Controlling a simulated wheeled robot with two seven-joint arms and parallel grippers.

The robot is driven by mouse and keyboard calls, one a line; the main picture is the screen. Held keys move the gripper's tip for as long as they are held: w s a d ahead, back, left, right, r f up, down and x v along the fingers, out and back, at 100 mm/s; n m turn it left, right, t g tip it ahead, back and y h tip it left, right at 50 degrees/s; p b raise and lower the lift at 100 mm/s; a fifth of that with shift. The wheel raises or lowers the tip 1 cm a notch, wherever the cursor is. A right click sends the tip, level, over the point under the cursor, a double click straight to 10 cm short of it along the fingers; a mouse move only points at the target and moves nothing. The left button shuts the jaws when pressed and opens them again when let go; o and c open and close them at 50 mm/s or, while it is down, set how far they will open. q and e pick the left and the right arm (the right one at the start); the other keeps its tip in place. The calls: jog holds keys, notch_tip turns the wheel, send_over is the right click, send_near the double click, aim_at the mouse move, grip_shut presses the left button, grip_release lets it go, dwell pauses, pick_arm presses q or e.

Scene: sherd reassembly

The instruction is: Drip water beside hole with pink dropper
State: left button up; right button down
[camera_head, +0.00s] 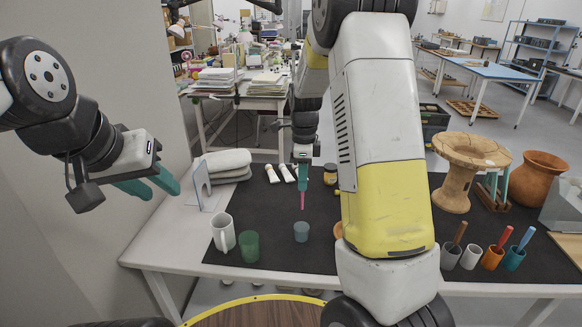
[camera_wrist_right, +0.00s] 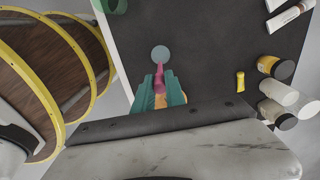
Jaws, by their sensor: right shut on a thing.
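My right gripper (camera_head: 303,172) is shut on the pink dropper (camera_head: 303,201), which hangs tip down above the small blue-grey cup (camera_head: 301,232). In the right wrist view the gripper (camera_wrist_right: 161,88) grips the dropper (camera_wrist_right: 160,73), and its tip points at the round cup (camera_wrist_right: 160,53). I cannot tell whether the tip is inside the cup. A large tan spool-shaped vessel (camera_head: 459,180) stands on the right of the black mat; I cannot make out a hole in it. My left gripper (camera_head: 160,188) is open and empty, left of the table.
A white mug (camera_head: 223,234) and green cup (camera_head: 249,246) stand left of the blue-grey cup. Small pots with tools (camera_head: 492,257) and a terracotta jar (camera_head: 537,178) stand right. White tubes (camera_head: 272,174) and jars lie behind. My right arm hides the mat's middle.

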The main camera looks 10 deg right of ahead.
aim_at(302, 209)
jog(key=shift+f, duration=5.2)
jog(key=shift+r, duration=0.1)
jog(key=shift+r, duration=4.85)
jog(key=shift+d, duration=0.1)
